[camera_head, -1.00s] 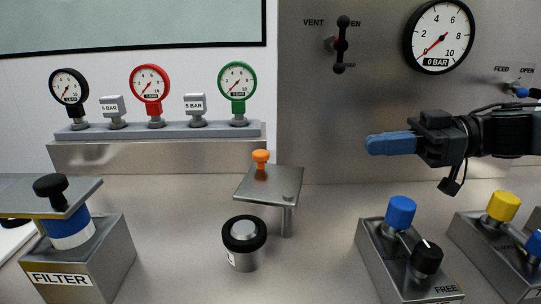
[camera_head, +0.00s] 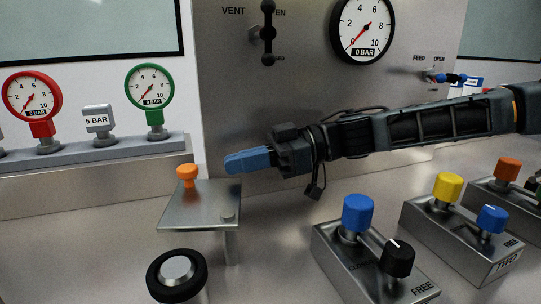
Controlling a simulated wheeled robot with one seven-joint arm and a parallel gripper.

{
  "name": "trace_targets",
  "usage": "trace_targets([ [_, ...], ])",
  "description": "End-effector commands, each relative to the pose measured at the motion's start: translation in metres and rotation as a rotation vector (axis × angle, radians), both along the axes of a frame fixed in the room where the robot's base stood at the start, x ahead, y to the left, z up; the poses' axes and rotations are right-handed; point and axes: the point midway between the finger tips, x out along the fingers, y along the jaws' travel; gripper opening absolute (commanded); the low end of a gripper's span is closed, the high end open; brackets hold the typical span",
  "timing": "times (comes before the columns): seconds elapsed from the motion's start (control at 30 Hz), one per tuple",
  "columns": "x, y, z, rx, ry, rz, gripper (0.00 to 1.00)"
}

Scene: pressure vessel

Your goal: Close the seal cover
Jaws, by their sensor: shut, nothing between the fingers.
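The seal cover looks to be the flat metal plate (camera_head: 195,212) with an orange knob (camera_head: 187,174) on its far left corner. The plate is raised on a post at its right and sits swung aside, behind a round port with a black ring (camera_head: 177,276). The port's top is uncovered. My gripper (camera_head: 228,163) comes in from the right with its blue fingers shut and empty. Its tips point left, to the right of the orange knob, and appear apart from it.
Blue-knobbed (camera_head: 358,212) and yellow-knobbed (camera_head: 447,186) valve boxes stand at the right, below my arm. A gauge ledge (camera_head: 90,151) runs along the back left. A steel panel with a large gauge (camera_head: 362,27) stands behind. Bare counter lies left of the port.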

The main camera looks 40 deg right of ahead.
Motion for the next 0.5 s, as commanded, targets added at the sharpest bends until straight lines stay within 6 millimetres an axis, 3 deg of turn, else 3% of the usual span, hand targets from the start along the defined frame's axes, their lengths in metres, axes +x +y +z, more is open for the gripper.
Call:
trace_targets([
  [0.2, 0.012, 0.029, -0.005, 0.001, 0.0, 0.002, 0.0],
  [0.5, 0.017, 0.038, -0.006, 0.0, 0.0, 0.0, 0.0],
])
